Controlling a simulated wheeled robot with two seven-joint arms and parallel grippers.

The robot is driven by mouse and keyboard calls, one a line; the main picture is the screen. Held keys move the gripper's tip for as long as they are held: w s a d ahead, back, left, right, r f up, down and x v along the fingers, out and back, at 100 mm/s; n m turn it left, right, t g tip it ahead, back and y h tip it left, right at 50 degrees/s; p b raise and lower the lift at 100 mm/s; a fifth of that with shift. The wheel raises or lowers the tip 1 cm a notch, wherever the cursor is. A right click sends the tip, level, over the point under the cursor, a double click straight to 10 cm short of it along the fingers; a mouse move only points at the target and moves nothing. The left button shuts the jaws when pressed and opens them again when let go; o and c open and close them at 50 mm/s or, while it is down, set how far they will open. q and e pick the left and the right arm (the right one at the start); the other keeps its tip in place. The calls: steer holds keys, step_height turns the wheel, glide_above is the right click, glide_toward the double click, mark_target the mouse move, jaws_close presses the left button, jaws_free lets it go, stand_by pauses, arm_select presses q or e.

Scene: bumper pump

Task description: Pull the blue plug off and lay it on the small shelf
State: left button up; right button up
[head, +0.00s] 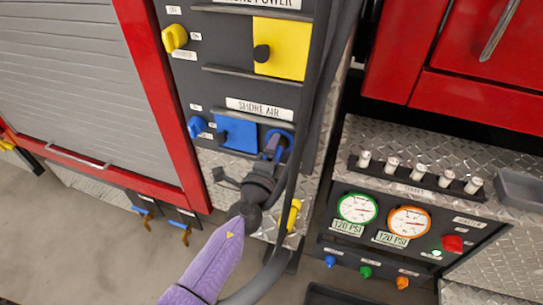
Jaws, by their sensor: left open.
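The panel labelled SHORE AIR (262,106) is near the middle of the head view. A round blue part (284,137), which looks like the blue plug, is at its right side and is partly hidden by my gripper. My left gripper (273,149) reaches up to it from below on a purple arm. Its jaws are open, with the fingertips at or just in front of the blue part; I cannot tell whether they touch it. My right gripper is not in view. Which surface is the small shelf is unclear; a small grey tray (520,188) sits at the far right.
A blue square cover (237,134) and blue knob (197,126) are left of the gripper. A dark hose (303,130) hangs close on its right. The pump panel with a green-rimmed gauge (357,208) and orange-rimmed gauge (408,221) stands lower right.

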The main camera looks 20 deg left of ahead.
arm_select(q)
steer(key=shift+w+a+r, duration=0.15)
steer(key=shift+w+r, duration=0.05)
steer(key=shift+r, duration=0.25)
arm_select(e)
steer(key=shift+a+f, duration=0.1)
arm_select(q)
jaws_close()
stand_by(0.4)
steer(key=shift+s+f, duration=0.2)
steer(key=shift+f, duration=0.05)
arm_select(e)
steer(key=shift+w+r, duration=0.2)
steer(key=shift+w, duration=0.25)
arm_select(q)
steer(key=shift+s+d, duration=0.15)
steer(key=shift+d, duration=0.05)
steer(key=shift+s+a+f, duration=0.1)
steer(key=shift+s, duration=1.05)
steer(key=shift+s+a+f, duration=0.1)
steer(key=shift+s, duration=1)
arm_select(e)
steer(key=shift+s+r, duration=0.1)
arm_select(q)
steer(key=shift+f, duration=0.1)
